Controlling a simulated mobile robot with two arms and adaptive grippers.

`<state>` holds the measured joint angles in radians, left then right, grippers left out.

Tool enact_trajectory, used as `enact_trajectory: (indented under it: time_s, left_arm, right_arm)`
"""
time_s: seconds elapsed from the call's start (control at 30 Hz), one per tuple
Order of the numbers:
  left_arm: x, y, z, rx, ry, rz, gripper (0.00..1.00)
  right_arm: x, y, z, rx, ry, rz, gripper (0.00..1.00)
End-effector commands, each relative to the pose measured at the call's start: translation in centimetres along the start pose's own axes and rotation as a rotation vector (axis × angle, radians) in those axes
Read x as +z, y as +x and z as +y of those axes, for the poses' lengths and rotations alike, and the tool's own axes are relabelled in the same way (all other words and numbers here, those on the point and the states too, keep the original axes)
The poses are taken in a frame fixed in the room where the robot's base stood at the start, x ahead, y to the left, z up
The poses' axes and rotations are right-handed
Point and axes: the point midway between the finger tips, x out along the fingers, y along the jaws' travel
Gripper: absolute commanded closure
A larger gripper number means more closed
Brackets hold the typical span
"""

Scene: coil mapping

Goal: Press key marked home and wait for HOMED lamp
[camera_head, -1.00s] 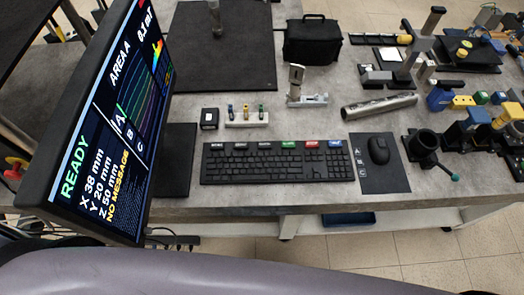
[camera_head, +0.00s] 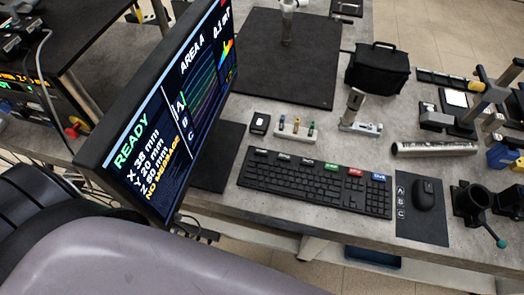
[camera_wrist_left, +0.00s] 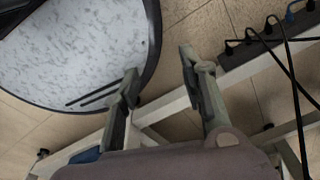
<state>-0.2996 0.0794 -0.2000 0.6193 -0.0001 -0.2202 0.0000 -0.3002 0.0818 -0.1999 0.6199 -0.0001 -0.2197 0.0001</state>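The black keyboard (camera_head: 315,184) lies on the grey bench, with a row of labelled keys along its far edge. Several labels are pale; one is green (camera_head: 331,167), one red (camera_head: 355,172) and one blue (camera_head: 378,177). The wording is too small to read, so I cannot tell which is home. The monitor (camera_head: 170,110) left of it shows READY, X, Y and Z values and NO MESSAGE. I see no lamp marked HOMED. My left gripper (camera_wrist_left: 158,62) is open and empty in the left wrist view, above the floor. My right gripper is not in view.
A mouse (camera_head: 424,195) on a dark pad (camera_head: 420,228) lies right of the keyboard. Behind are a small rack (camera_head: 296,131), a metal tube (camera_head: 434,148), a black bag (camera_head: 377,70) and a dark board (camera_head: 270,65). In the wrist view a power strip (camera_wrist_left: 250,58) with cables hangs near the gripper.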

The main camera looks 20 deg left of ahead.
Motion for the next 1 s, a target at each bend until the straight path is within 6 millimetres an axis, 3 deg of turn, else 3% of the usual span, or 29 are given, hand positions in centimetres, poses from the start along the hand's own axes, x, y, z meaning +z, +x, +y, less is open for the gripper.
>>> enact_trajectory:
  time_s: [0.53, 1.0]
  left_arm:
    - [0.06, -0.01, -0.04, -0.001, 0.0, -0.001, 1.0]
    - [0.05, -0.01, -0.05, -0.001, 0.0, 0.0, 1.0]
  right_arm:
    - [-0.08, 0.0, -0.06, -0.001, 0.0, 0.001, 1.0]
    - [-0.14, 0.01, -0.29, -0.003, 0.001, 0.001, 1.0]
